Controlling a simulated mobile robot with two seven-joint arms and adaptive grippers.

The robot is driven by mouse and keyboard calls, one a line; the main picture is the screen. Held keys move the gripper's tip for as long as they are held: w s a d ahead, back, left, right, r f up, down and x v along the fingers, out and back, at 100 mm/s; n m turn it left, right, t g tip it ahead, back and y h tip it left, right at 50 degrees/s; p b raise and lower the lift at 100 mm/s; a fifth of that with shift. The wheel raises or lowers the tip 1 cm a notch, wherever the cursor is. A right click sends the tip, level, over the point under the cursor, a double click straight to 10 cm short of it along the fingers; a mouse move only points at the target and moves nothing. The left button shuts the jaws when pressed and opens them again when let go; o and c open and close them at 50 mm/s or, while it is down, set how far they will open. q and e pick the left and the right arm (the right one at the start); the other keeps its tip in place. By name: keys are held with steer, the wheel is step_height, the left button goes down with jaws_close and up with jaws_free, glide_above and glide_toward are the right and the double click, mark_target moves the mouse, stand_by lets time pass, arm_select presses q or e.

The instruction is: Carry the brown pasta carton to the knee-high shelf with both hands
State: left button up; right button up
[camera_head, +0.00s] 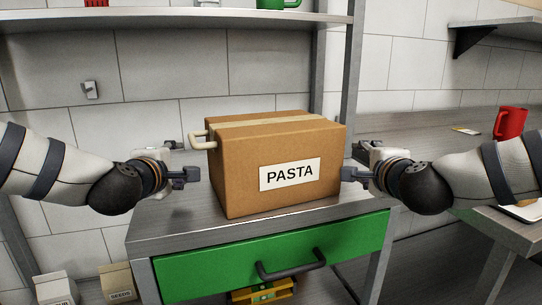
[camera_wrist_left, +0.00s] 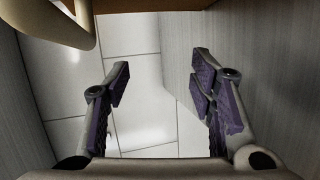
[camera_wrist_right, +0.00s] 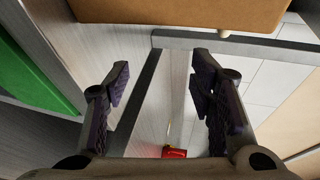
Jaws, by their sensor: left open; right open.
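The brown pasta carton (camera_head: 236,180) stands upright and closed on a steel-topped cabinet (camera_head: 165,222), its white PASTA label facing me. A cream handle (camera_head: 198,139) sticks out of its left side. My left gripper (camera_head: 184,160) is open and empty, just left of the carton near that handle. In the left wrist view the handle (camera_wrist_left: 78,28) and carton edge (camera_wrist_left: 150,4) lie at the top, outside the fingers (camera_wrist_left: 160,85). My right gripper (camera_head: 353,161) is open beside the carton's right side. In the right wrist view the carton (camera_wrist_right: 180,12) is beyond its fingers (camera_wrist_right: 160,80). I cannot tell which surface is the knee-high shelf.
A green drawer (camera_head: 220,262) with a dark handle (camera_head: 290,267) is under the carton. A shelf (camera_head: 190,19) with red and green items crosses above. Small packets (camera_head: 118,282) sit low at left, a yellow item (camera_head: 262,292) below the drawer.

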arm_select(q)
steer(key=x, duration=0.5)
arm_select(e)
steer(key=x, duration=0.5)
arm_select(q)
steer(key=shift+w+d+f, duration=0.15)
steer(key=shift+w+d, duration=0.25)
steer(key=shift+d, duration=0.1)
arm_select(e)
steer(key=shift+w+a+f, duration=0.1)
steer(key=shift+w+a, duration=0.3)
steer(key=shift+a, duration=0.15)
arm_select(q)
steer(key=shift+s+d, duration=0.15)
steer(key=shift+d, duration=0.1)
arm_select(e)
steer(key=shift+s+a, duration=0.15)
steer(key=shift+a, duration=0.05)
